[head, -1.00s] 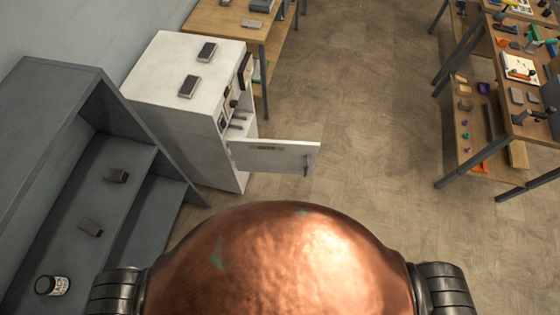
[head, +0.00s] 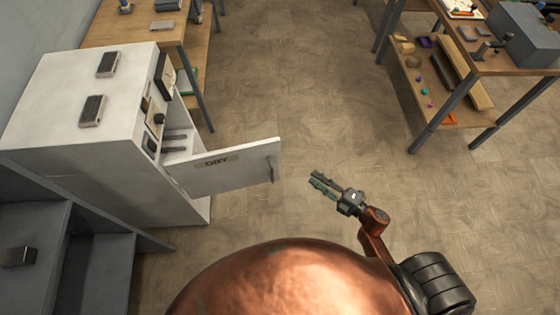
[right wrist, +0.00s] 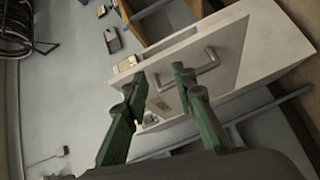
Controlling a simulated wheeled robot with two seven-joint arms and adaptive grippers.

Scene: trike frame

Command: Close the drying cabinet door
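The white drying cabinet (head: 90,130) stands at the left in the head view. Its door (head: 230,170), with a "DRY" label, is swung open to the right, and part of the inside shows behind it. The door's handle (head: 271,168) is near its free edge. My right gripper (head: 314,181) is to the right of the door's free edge, apart from it and empty. In the right wrist view its two green fingers (right wrist: 158,80) are spread, with the door (right wrist: 225,65) and its handle (right wrist: 205,62) beyond them. My left gripper is not in view.
A grey shelf unit (head: 75,215) stands at the lower left, close to the cabinet. A wooden table (head: 140,30) stands behind the cabinet. A workbench (head: 480,60) with tools is at the upper right. The floor (head: 310,90) between them is clear.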

